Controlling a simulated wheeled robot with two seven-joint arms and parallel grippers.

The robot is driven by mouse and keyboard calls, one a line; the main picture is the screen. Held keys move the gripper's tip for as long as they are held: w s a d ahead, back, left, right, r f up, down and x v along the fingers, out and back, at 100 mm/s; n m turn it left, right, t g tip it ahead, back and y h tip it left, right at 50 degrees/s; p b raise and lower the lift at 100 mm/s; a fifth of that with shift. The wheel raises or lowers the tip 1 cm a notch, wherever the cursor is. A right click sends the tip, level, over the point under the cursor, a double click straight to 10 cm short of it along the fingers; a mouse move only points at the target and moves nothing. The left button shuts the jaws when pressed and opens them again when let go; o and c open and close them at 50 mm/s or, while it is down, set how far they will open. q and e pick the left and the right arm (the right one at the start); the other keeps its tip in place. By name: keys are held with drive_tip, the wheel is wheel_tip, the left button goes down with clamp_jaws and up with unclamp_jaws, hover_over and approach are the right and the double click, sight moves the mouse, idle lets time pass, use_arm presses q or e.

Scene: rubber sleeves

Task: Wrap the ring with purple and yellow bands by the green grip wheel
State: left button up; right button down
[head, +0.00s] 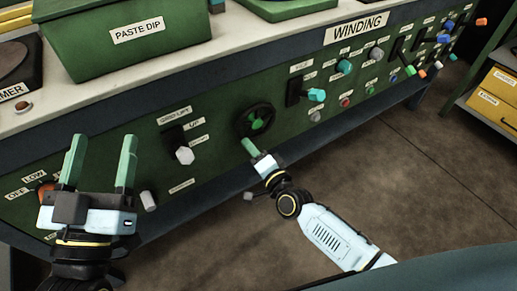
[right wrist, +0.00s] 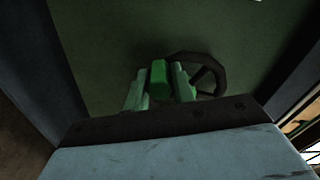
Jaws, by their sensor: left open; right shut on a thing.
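The dark handwheel (head: 256,121) with a green centre is mounted on the green front panel; its rim also shows in the right wrist view (right wrist: 212,62). My right gripper (head: 251,149) is at the wheel's lower edge. In the right wrist view my right gripper (right wrist: 159,84) is shut on the green grip (right wrist: 158,74), which stands between its two fingers. My left gripper (head: 101,150) is open and empty, fingers up, in front of the panel's left part. No ring with purple and yellow bands is visible in either view.
A green PASTE DIP bin (head: 135,35) stands on the pale bench top (head: 235,40). The panel carries levers, including a white-knobbed one (head: 184,154), an orange knob (head: 46,190) and several coloured knobs on the right. A shelf with yellow boxes (head: 497,85) stands at far right.

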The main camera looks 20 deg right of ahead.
use_arm(q)
drive_tip(key=shift+d, duration=0.1)
idle(0.3)
drive_tip(key=shift+r, duration=0.1)
use_arm(e)
drive_tip(key=c, duration=1.2)
unclamp_jaws()
drive_tip(key=shift+o, duration=0.2)
use_arm(q)
drive_tip(key=s+a+f+g+y+p, duration=0.1)
drive_tip(key=f+g+p, duration=0.1)
drive_tip(key=f+g, duration=0.3)
drive_tip(key=s+a+f+g+y+p, duration=0.1)
drive_tip(key=a+f+g+y+p, duration=0.1)
drive_tip(key=f+g, duration=0.3)
drive_tip(key=shift+s+a+f+y, duration=0.15)
drive_tip(key=shift+a+f+y, duration=0.15)
drive_tip(key=shift+f, duration=2.05)
use_arm(e)
drive_tip(key=v, duration=1.3)
drive_tip(key=shift+s, duration=0.2)
drive_tip(key=shift+r, duration=0.1)
